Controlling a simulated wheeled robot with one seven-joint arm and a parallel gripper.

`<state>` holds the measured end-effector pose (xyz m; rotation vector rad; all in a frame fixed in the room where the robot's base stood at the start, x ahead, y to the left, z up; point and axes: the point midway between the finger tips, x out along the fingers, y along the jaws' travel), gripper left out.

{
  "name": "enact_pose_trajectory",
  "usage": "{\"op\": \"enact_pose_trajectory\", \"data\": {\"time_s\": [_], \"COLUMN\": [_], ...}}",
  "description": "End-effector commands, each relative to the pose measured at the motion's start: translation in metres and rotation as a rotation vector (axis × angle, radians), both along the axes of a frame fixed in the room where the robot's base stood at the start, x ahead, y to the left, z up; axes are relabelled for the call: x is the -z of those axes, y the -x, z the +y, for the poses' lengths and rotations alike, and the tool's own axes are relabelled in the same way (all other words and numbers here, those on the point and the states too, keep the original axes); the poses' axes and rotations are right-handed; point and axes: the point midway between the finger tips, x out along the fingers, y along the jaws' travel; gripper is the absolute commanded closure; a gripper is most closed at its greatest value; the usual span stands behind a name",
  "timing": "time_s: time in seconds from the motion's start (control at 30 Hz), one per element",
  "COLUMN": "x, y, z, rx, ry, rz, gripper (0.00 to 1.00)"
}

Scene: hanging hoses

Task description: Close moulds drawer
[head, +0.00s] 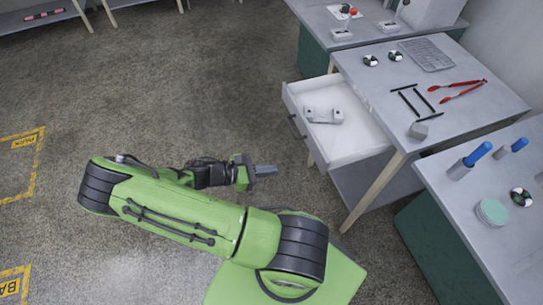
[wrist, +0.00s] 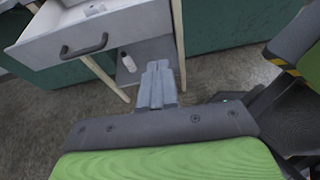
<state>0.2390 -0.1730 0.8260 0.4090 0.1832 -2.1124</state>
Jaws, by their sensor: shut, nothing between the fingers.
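The moulds drawer (head: 340,135) is pulled out of the grey table and stands open in the head view. A pale grey mould (head: 323,115) lies inside it. The drawer front with its dark handle also shows at the upper left of the wrist view (wrist: 125,38). My gripper (head: 268,170) is shut and empty, in front of the drawer and apart from it. In the wrist view my gripper (wrist: 158,72) points toward the table's lower part, below and right of the drawer handle.
The table (head: 440,85) bears a wire rack, red tongs, dark rods and a grey block. A wooden table leg (head: 372,192) stands right of my gripper. Another table (head: 480,215) with blue-handled tools is at the right. The floor at left is clear.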

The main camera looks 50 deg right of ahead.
Motion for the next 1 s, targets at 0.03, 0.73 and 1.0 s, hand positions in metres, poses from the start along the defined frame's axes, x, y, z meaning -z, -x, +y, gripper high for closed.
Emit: {"op": "enact_pose_trajectory", "data": {"time_s": [0.03,0.73,1.0], "x": [0.002,0.033,0.033], "y": [0.001,0.061,0.072], "z": [-0.006,-0.106,-0.127], "rx": [-0.022,-0.034,-0.038], "ry": [0.027,0.043,0.04], "rz": [0.035,0.064,0.061], "gripper": [1.0,1.0,1.0]}}
